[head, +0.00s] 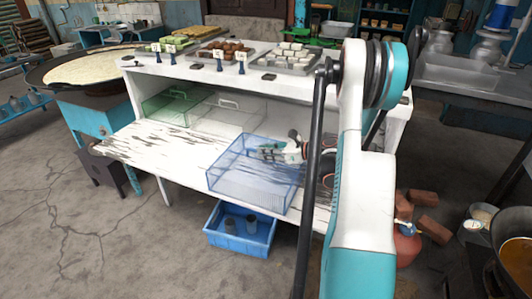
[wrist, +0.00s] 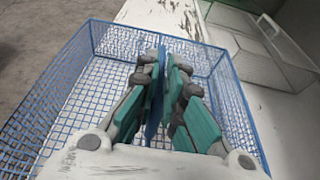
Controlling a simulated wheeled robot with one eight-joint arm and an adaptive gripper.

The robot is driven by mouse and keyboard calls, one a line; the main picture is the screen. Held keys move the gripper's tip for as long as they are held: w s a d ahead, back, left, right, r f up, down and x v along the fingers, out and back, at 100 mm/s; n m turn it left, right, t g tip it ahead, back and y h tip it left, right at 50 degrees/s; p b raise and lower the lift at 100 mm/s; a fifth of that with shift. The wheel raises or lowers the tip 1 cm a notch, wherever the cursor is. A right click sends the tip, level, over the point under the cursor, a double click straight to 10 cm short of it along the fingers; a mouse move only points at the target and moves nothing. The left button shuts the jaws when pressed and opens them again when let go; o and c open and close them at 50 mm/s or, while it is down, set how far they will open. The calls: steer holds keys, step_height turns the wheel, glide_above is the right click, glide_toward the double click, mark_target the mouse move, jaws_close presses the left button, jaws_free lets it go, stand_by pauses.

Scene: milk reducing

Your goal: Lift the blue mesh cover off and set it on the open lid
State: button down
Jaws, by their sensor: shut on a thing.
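The blue mesh cover (head: 240,185) is a box-shaped wire cover at the middle right of the white unit in the head view. It lies over the worn white open lid (head: 150,148), close to its front edge. Whether it touches the lid, I cannot tell. The cover also fills much of the wrist view (wrist: 75,95). My gripper (head: 268,152) is at the top of the cover. In the wrist view its fingers (wrist: 163,75) are shut on a thin blue upright part, seemingly the cover's handle. My arm hides the lid's right end.
A green mesh cover (head: 165,105) and a pale cover (head: 228,115) stand at the back left of the lower shelf. Trays of sweets (head: 222,55) are on the top shelf. A blue crate (head: 238,245) is on the floor below. The lid's left part is bare.

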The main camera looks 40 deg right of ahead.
steer(key=c, duration=1.6)
jaws_free()
steer(key=shift+c, duration=0.2)
steer(key=shift+s+d, duration=0.1)
steer(key=shift+s, duration=0.05)
steer(key=v, duration=1.1)
steer(key=shift+s+r, duration=0.15)
steer(key=shift+s, duration=0.15)
